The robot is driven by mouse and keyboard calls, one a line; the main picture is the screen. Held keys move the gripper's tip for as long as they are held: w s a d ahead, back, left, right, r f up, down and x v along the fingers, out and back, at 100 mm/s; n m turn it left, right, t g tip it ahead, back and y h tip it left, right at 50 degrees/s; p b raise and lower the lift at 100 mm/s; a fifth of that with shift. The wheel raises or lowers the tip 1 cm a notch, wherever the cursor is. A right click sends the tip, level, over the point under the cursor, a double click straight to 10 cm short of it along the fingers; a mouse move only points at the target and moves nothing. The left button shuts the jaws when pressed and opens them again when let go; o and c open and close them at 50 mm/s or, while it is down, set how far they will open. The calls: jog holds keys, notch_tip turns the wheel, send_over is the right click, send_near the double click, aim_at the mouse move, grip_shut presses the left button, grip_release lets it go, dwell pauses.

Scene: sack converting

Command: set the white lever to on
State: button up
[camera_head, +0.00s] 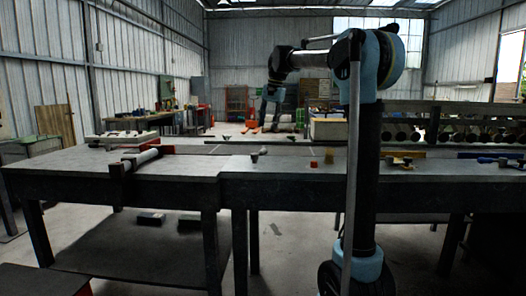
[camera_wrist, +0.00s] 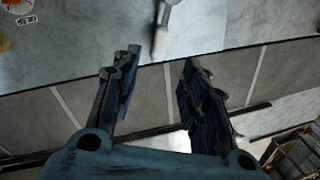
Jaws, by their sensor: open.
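A lever with a white handle (camera_wrist: 159,46) shows at the top middle of the wrist view, over a pale grey surface. Its upper part runs out of the frame, and its on or off setting cannot be read. My gripper (camera_wrist: 161,58) is open and empty, with its dark blue fingers spread. The handle's end appears between the fingertip lines, with no clear contact. In the head view my gripper (camera_head: 270,98) hangs from the arm beyond the workbench, small and dark. I cannot clearly pick out the lever there.
A round dial and a small label (camera_wrist: 27,20) show at the wrist view's upper left.

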jog(key=f, duration=0.4)
jog(key=a+f, duration=0.1)
jog(key=f, duration=0.3)
jog(key=a+f, duration=0.1)
jog(key=f, duration=0.2)
jog(key=shift+w+f, duration=0.4)
grip_shut()
